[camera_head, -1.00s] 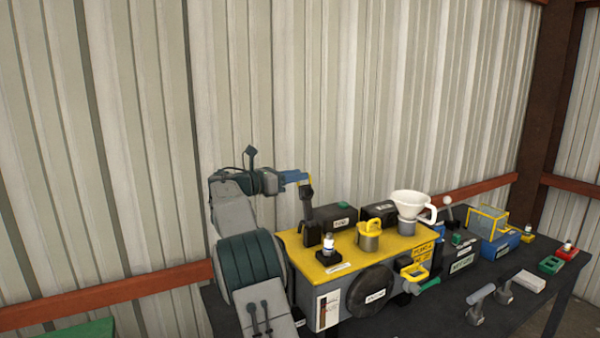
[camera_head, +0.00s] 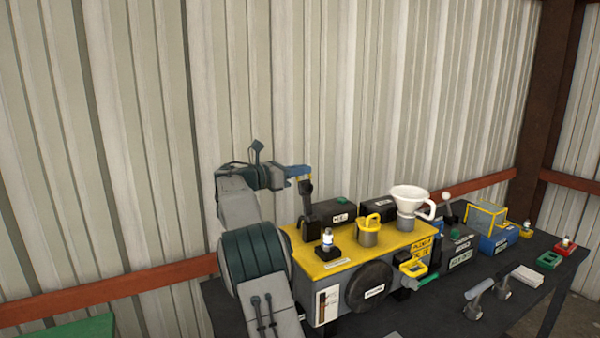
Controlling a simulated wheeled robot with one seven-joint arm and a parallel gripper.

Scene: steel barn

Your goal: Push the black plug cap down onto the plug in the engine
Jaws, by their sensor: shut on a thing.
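The engine (camera_head: 400,250) is a box with a yellow top on the dark bench. A white plug (camera_head: 327,239) stands upright from a black base near the left end of its top. My gripper (camera_head: 303,178) is left of and above the plug, shut on the upper end of the black plug cap (camera_head: 306,191). The cap hangs down from the fingers, apart from the plug and beyond its left side. The cap's lower end merges with the black box behind it, so its exact height and depth are hard to tell.
A yellow-handled metal can (camera_head: 370,232) and a white funnel (camera_head: 412,199) stand on the engine top, right of the plug. A black box (camera_head: 335,213) lies behind the plug. A corrugated wall (camera_head: 330,90) closes the back. Tools and boxes crowd the bench's right side.

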